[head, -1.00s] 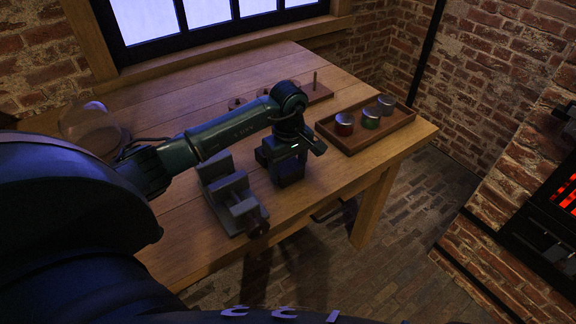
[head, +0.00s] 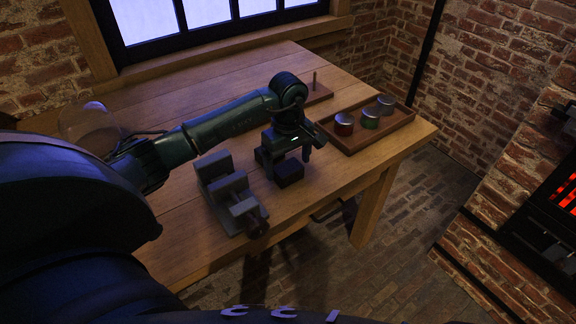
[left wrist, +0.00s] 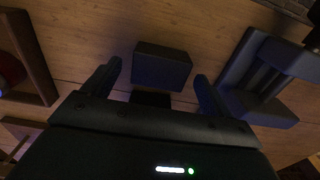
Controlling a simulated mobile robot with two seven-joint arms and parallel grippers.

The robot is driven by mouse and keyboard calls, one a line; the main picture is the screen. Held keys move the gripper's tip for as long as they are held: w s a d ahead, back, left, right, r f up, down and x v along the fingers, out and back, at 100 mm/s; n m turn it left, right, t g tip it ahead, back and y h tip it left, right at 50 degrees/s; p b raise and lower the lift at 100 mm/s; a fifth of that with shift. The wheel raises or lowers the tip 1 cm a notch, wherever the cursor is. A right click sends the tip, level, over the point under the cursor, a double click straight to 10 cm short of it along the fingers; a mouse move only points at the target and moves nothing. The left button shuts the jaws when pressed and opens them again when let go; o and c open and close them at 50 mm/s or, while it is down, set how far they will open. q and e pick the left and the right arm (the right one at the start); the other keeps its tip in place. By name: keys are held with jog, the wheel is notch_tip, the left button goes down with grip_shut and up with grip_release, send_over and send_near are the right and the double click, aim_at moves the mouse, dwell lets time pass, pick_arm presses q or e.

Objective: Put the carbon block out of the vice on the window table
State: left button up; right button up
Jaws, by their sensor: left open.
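The dark carbon block (head: 289,172) rests on the wooden window table (head: 180,225), to the right of the grey vice (head: 232,192) and apart from it. My left gripper (head: 288,165) is open above the block, with its fingers raised clear of it. In the left wrist view the block (left wrist: 162,66) lies just beyond and between the two spread fingertips (left wrist: 157,75), not gripped. The vice (left wrist: 262,80) shows at the right there, with nothing seen between its jaws. My right gripper is not in view.
A wooden tray (head: 352,148) with several lidded jars stands to the right. Behind my arm is a small board with a peg (head: 315,84). A glass dome (head: 88,128) stands at the left of the table. The table's front edge is close to the block.

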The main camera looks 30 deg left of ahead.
aim_at(288, 167)
pick_arm(q)
notch_tip(288, 167, up, 10)
jog(key=s+d+f+n+g+h, duration=0.1)
jog(key=s+d+f+h, duration=0.25)
jog(key=d, duration=0.45)
jog(key=s+d+f+h, duration=0.2)
jog(key=d+h, duration=0.2)
jog(key=d, duration=0.4)
jog(key=s+d+r+n+t+h, duration=0.1)
jog(key=s+d+r+n+h, duration=0.25)
jog(key=d+n+h, duration=0.25)
jog(key=s+d+r+n+t+h, duration=0.2)
jog(key=d+r+n+h, duration=0.2)
jog(key=d+n+h, duration=0.2)
jog(key=w+a+f+n+t+y, duration=0.1)
jog(key=a+n+t+y, duration=0.25)
jog(key=n+t, duration=0.7)
jog(key=w+a+f+n+t+y, duration=0.15)
jog(key=n+t+y, duration=0.3)
jog(key=n, duration=1.15)
jog(key=s+a+f+n+g+y, duration=0.2)
jog(key=s+f+n+y, duration=0.1)
jog(key=s+f+n, duration=0.2)
jog(key=s+a+f+n+g+y, duration=0.3)
jog(key=s+f+n, duration=0.2)
jog(key=f+n, duration=0.5)
jog(key=shift+n+y, duration=0.35)
jog(key=shift+n, duration=0.7)
